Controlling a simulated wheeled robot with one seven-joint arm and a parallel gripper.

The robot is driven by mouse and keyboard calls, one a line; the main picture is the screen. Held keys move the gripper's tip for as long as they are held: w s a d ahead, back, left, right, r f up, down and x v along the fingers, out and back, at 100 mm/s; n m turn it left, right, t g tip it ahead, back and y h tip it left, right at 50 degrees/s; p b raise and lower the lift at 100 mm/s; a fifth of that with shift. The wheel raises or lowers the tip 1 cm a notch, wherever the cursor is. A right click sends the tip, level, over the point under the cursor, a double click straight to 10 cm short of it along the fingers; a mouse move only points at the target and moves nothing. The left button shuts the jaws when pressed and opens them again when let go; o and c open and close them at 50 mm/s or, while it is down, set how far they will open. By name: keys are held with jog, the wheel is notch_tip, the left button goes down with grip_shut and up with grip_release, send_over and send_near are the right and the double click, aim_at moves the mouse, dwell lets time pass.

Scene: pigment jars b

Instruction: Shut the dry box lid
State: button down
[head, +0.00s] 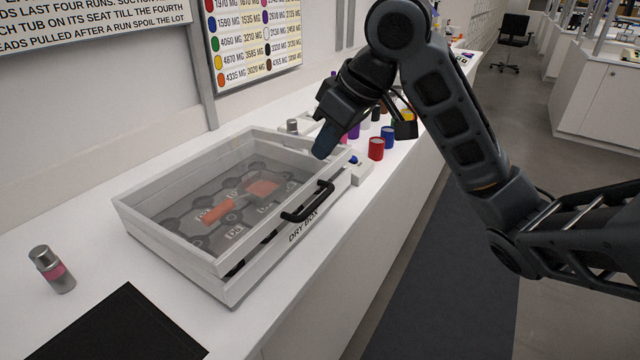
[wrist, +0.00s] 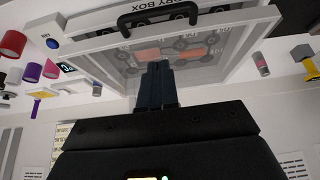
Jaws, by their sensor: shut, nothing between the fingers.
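The white dry box (head: 305,236) stands on the bench with its lettered front to the right. Its lid (head: 190,260) has a white frame, a clear pane and a black handle (head: 308,202). Orange patches and dark round seats show through the pane. My gripper (head: 324,142) is shut and empty, above the lid's far right corner area. In the wrist view, my shut fingers (wrist: 157,85) point toward the pane, with the handle (wrist: 158,14) beyond.
A small unit with a blue button (head: 354,160) sits beside the box's right end. A red jar (head: 376,149), a blue jar (head: 388,135) and other jars stand behind it. A grey-capped tub (head: 52,270) and black mat (head: 120,328) are at front left.

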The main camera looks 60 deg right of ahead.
send_over(320, 201)
jog(key=w, duration=0.1)
notch_tip(320, 201, down, 5)
jog(key=shift+s+f, duration=0.3)
jog(key=shift+f, duration=0.5)
jog(key=shift+s+f, duration=0.2)
jog(key=shift+f, duration=0.55)
